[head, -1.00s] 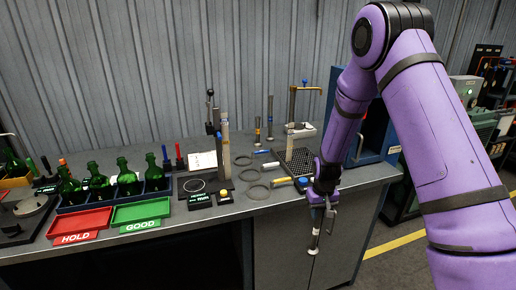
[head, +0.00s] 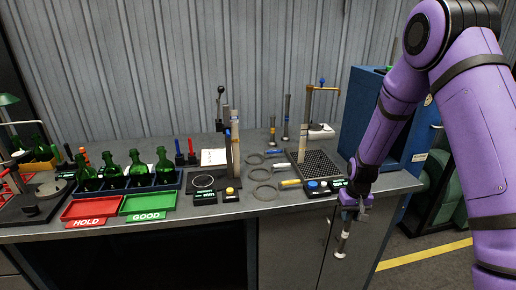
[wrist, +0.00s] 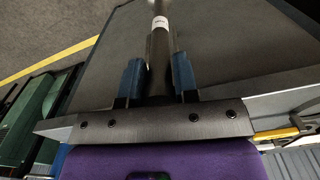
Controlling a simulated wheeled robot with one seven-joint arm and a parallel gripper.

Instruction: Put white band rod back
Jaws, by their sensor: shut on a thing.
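My gripper (head: 354,202) is shut on a dark rod with a white band. The rod (head: 343,232) hangs below the gripper in the head view, tilted slightly, in front of the bench's front edge. In the wrist view, the rod (wrist: 160,55) runs between the two blue finger pads (wrist: 159,78), and its white band (wrist: 160,23) shows beyond them. Two upright banded rods (head: 286,118) (head: 272,129) stand towards the back of the bench. I cannot tell which place belongs to the held rod.
A perforated dark tray (head: 318,165), a button box (head: 319,187) and a blue cabinet (head: 362,112) lie close to the gripper. Several rings (head: 264,191) lie left of the tray. Red (head: 90,208) and green (head: 148,204) trays are farther left. Free floor lies in front of the bench.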

